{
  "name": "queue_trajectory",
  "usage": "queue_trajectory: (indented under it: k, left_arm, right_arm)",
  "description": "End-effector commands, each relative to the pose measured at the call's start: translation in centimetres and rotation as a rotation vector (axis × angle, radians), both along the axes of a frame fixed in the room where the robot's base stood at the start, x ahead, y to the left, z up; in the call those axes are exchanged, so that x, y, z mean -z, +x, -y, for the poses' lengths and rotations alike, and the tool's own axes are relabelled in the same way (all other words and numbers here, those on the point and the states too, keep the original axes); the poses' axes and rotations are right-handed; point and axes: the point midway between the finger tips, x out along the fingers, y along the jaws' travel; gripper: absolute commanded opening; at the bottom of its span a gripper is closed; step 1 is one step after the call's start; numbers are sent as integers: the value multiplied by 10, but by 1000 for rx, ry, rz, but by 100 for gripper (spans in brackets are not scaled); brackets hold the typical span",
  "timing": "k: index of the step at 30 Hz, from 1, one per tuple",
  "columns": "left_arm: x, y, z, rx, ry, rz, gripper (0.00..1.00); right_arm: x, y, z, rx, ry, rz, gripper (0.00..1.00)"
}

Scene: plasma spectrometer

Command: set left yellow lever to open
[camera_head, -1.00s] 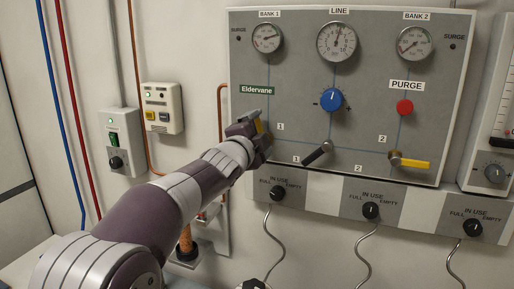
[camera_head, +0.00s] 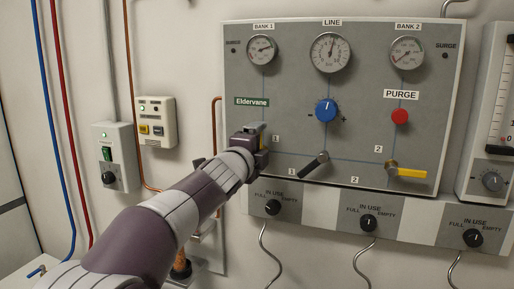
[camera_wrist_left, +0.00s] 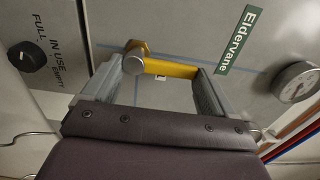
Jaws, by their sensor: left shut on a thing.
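The left yellow lever (camera_wrist_left: 172,69) shows in the left wrist view, running from its brass hub (camera_wrist_left: 138,48) towards the green Eldervane label (camera_wrist_left: 237,40), roughly along the blue line. My left gripper (camera_wrist_left: 160,77) is shut on it, one finger at the hub end and one near the free end. In the head view my left gripper (camera_head: 257,138) is at the panel below the Eldervane label and hides most of this lever. My right gripper is not in view.
The grey panel (camera_head: 300,100) carries gauges, a blue knob (camera_head: 326,110) and a red button (camera_head: 400,116). A black lever (camera_head: 315,165) is close to the right of my gripper. Another yellow lever (camera_head: 410,173) points right. Black knobs (camera_head: 273,207) are below.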

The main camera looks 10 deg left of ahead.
Motion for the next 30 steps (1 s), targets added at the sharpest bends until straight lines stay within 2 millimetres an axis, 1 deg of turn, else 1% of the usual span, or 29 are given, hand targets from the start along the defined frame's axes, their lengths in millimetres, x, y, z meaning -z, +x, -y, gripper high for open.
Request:
queue_trajectory:
  k: [4,5,6,13,16,19,22,24,27,30]
  left_arm:
    - [1,0,2,3,3,-1,32]
    - [1,0,2,3,3,-1,93]
    - [2,0,1,3,3,-1,100]
    - [1,-1,0,2,1,-1,100]
    - [2,-10,-1,1,1,-1,100]
    - [3,-29,-5,1,2,1,100]
    - [2,-56,-10,1,2,2,100]
    - [1,-75,-13,1,3,2,100]
    - [0,-99,-18,2,3,3,100]
    - [-1,-115,-20,2,4,2,100]
  right_arm:
    - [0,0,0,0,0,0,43]
    - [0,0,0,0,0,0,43]
    - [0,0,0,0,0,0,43]
    - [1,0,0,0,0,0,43]
    - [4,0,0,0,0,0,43]
    - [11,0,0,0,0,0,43]
    - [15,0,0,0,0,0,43]
    - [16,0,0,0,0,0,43]
    - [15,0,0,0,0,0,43]
    - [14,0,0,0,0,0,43]
